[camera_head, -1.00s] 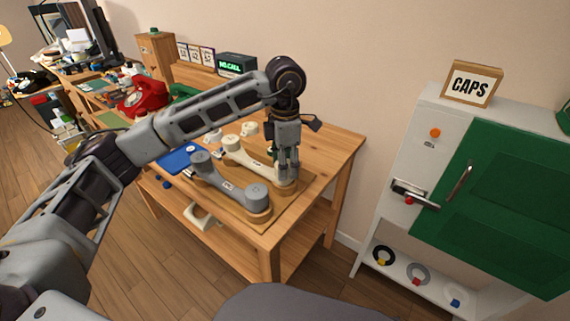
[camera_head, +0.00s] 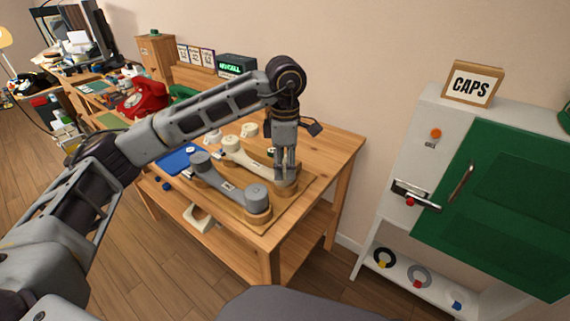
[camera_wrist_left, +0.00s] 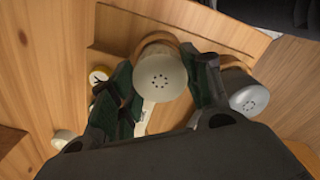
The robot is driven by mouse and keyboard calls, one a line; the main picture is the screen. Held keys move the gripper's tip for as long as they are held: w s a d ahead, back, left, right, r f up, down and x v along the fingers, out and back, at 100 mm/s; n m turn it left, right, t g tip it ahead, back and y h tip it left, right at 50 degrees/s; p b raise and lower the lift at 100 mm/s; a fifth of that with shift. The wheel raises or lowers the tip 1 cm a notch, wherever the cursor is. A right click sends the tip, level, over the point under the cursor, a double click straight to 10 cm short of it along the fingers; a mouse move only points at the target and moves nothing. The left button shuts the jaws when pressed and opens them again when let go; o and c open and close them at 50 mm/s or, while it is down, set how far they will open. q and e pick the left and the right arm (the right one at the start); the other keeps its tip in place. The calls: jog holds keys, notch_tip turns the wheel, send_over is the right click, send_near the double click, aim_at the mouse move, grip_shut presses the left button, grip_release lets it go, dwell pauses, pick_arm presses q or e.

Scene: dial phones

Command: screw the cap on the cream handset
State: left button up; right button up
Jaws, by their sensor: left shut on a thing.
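The cream handset (camera_head: 236,146) lies in a wooden cradle, next to a grey handset (camera_head: 228,188). My left gripper (camera_head: 285,173) points down over the near right end of the cream handset. In the left wrist view a cream cap with small holes (camera_wrist_left: 160,78) sits at that end, between the green-padded fingers (camera_wrist_left: 160,92), which are shut on it. The grey handset's perforated end (camera_wrist_left: 248,97) shows to the right there. Whether the cap is seated in its thread cannot be seen. My right gripper is not in view.
A blue mat (camera_head: 180,160) and a small lit display box (camera_head: 236,65) are on the wooden table (camera_head: 342,145). A red phone (camera_head: 143,99) stands further left. A white cabinet (camera_head: 412,150) with a CAPS sign (camera_head: 472,83) and green panel stands right, across a gap.

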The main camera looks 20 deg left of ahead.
pick_arm(q)
jog(key=shift+m, duration=0.6)
jog(key=shift+m+b, duration=0.4)
jog(key=shift+m, duration=1.1)
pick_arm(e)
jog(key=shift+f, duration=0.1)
pick_arm(q)
jog(key=o, duration=1)
jog(key=shift+c, duration=0.2)
jog(key=shift+r+p, duration=2.2)
jog(key=shift+r, duration=1.3)
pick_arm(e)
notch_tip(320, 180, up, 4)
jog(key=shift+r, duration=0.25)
